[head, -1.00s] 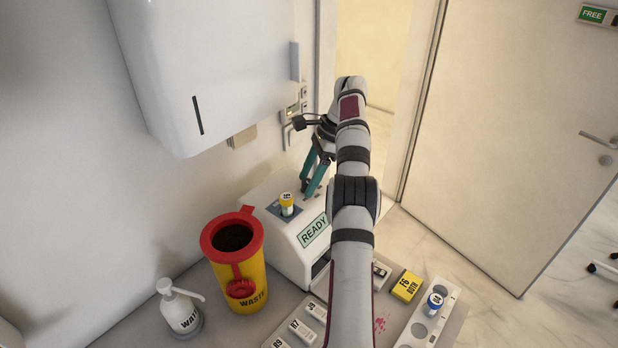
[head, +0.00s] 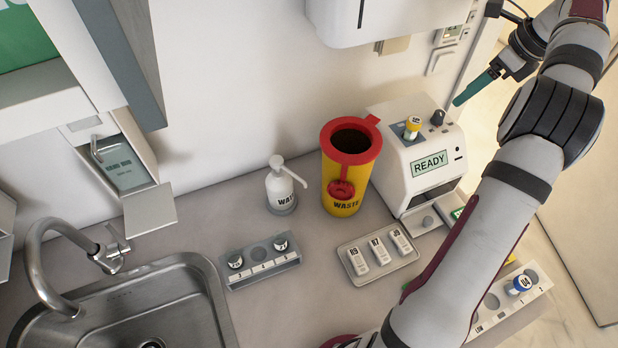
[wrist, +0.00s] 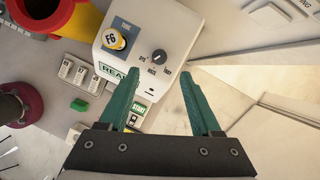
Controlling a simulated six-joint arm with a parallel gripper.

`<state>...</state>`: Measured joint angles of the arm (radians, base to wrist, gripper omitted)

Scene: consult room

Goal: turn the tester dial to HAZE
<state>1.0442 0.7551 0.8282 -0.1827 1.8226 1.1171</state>
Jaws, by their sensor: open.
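The white tester (head: 385,150) stands at the back right of the counter, with a READY screen (head: 430,164) on its front. Its black dial (head: 437,117) is on the top face, beside a yellow-capped vial in a blue socket (head: 412,127). In the wrist view the dial (wrist: 159,56) has small labels around it, too blurred to read surely; its white mark's direction is hard to tell. My gripper (wrist: 160,80) is open and empty, its teal fingers apart, with the dial just beyond and between the tips. In the head view my gripper (head: 458,102) is right of the dial, not touching it.
A yellow and red waste bin (head: 343,190) stands left of the tester, with a white pump bottle (head: 281,187) beside it. A tray of white cassettes (head: 378,275) lies in front. A vial rack (head: 497,301) is at the right. A wall dispenser hangs above.

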